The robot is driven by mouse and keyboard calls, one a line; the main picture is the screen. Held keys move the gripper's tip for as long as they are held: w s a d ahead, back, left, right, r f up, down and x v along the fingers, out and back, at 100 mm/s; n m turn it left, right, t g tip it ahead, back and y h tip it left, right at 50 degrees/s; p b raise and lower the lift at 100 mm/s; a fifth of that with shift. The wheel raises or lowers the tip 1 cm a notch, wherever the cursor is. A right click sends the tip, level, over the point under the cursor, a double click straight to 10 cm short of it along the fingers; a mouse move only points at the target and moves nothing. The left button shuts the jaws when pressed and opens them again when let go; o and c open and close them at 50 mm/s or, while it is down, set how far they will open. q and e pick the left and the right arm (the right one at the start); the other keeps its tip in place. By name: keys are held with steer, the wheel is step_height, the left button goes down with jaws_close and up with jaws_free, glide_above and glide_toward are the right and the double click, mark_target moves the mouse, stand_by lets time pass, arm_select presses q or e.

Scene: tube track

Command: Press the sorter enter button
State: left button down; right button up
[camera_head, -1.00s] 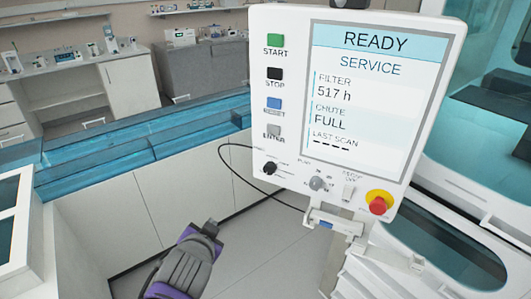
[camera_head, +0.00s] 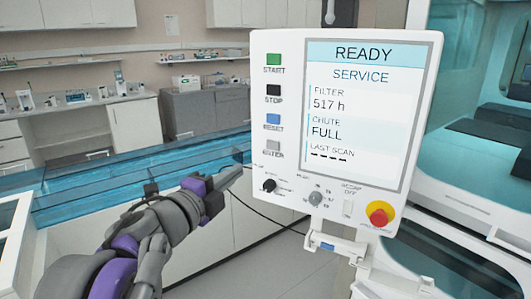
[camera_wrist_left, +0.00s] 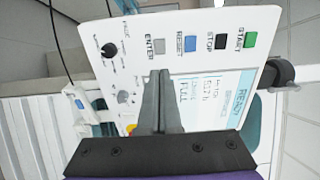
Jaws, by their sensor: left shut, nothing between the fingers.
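The sorter panel (camera_head: 290,215) is a white upright box with a screen (camera_head: 358,115) reading READY, SERVICE, CHUTE FULL. The grey ENTER button (camera_head: 273,145) is lowest in its left column, under the blue RESET button (camera_head: 273,119). In the left wrist view the panel lies sideways, with the ENTER button (camera_wrist_left: 158,46) beyond the fingertips. My left gripper (camera_head: 236,172) is shut and empty, left of the panel, a little below and left of the ENTER button; it also shows in the left wrist view (camera_wrist_left: 159,75). No contact with the button shows. My right gripper is not in view.
Below ENTER are a black knob (camera_head: 269,185), a grey dial (camera_head: 315,198) and a red emergency stop (camera_head: 380,213) on a yellow base. A teal-topped counter (camera_head: 100,175) runs behind my left arm. A cable hangs beside the panel.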

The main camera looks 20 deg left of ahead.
mark_target(272, 145)
arm_select(q)
steer(key=x, duration=1.4)
